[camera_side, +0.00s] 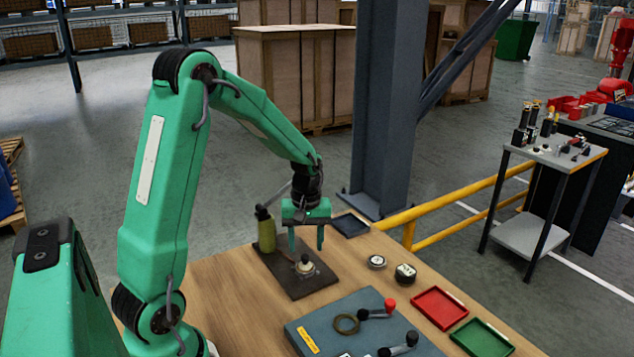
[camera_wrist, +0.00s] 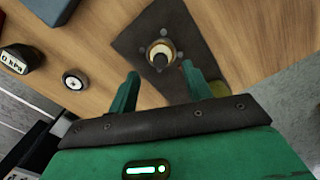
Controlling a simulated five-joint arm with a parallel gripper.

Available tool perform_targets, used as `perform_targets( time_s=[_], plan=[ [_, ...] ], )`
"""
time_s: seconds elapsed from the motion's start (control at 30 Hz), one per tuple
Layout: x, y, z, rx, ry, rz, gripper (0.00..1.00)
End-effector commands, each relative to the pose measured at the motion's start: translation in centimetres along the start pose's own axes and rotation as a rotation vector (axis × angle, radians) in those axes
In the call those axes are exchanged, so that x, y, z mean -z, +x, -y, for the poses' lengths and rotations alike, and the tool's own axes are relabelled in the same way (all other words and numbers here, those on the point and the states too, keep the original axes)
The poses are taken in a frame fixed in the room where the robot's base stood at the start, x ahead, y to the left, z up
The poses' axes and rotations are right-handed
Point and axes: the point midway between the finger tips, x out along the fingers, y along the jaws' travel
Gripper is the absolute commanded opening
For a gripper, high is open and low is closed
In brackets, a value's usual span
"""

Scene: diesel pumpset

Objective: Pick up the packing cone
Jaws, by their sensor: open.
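The packing cone appears to be the small cream ring-shaped part with a dark centre (camera_side: 305,266), on a dark plate (camera_side: 290,284) on the wooden table. It also shows in the wrist view (camera_wrist: 160,54), with small bolts around it on the dark plate (camera_wrist: 150,22). My gripper (camera_side: 306,248) hangs pointing down above the plate, its two green fingers apart and empty. In the wrist view the cone lies just beyond the fingertips (camera_wrist: 160,72), about midway across the gap. The height of the fingertips above the cone is hard to tell.
A green bottle (camera_side: 266,231) stands close behind my gripper. A dark flat pad (camera_side: 350,225) and two small round items (camera_side: 377,262) (camera_side: 405,274) lie to the right. In front are a grey-blue panel (camera_side: 325,330) with levers, a red tray (camera_side: 439,308) and a green tray (camera_side: 482,338).

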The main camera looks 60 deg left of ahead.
Motion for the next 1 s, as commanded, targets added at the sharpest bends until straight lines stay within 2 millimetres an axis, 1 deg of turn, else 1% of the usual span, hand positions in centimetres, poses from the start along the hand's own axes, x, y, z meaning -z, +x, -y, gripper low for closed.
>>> perform_targets(
  time_s=[0.3,0.43,0.53,1.0],
  plan=[
    [-0.3,3.5,0.1,0.003,0.000,0.003,0.49],
    [-0.3,4.4,0.1,0.002,0.000,0.002,0.49],
    [-0.3,4.7,0.1,0.001,0.000,0.001,0.49],
    [-0.3,4.7,0.1,0.001,0.000,0.001,0.49]
  ],
)
